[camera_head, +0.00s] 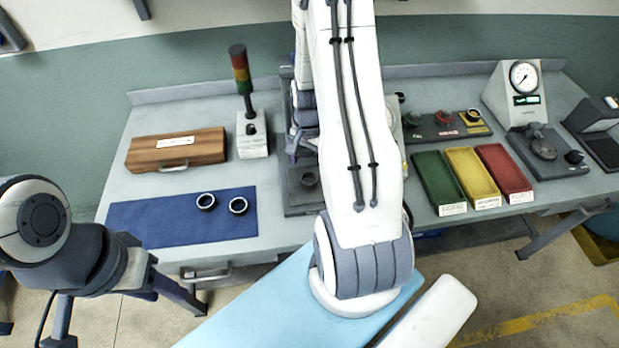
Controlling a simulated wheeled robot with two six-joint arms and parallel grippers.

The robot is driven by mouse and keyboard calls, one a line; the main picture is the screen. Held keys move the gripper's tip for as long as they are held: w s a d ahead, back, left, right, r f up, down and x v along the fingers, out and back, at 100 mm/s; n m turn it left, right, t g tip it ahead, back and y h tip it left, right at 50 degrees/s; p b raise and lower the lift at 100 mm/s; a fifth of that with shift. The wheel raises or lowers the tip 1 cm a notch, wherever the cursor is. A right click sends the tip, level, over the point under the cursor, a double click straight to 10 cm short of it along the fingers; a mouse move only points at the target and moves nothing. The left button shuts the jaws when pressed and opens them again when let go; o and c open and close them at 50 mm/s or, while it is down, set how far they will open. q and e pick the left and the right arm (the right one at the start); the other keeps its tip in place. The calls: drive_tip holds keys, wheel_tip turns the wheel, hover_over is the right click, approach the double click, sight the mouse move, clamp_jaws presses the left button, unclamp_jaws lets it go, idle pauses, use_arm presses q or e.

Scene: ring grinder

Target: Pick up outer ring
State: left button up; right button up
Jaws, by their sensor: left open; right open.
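Two dark rings with pale rims lie apart on the blue mat (150,218). The left ring (206,201) is a little farther back than the right ring (238,206). I cannot tell whether they differ in kind. My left gripper (140,268) is open, in front of the table's left front edge, below and left of the rings and away from them. My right arm's large white link covers the middle of the view, and I cannot make out its gripper.
A wooden case (176,152) and a signal lamp (240,75) stand behind the mat. My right arm partly hides the middle of the table. Green (438,180), yellow (472,175) and red (503,170) trays and a dial gauge (523,76) stand at right.

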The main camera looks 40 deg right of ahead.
sight(310, 182)
wheel_tip(310, 182, down, 5)
drive_tip(key=shift+r+p, duration=0.1)
drive_tip(key=shift+p, duration=1.1)
drive_tip(key=shift+d+f, duration=0.1)
drive_tip(key=shift+f, duration=0.25)
drive_tip(key=c, duration=1.5)
clamp_jaws()
drive_tip(key=shift+r, duration=0.1)
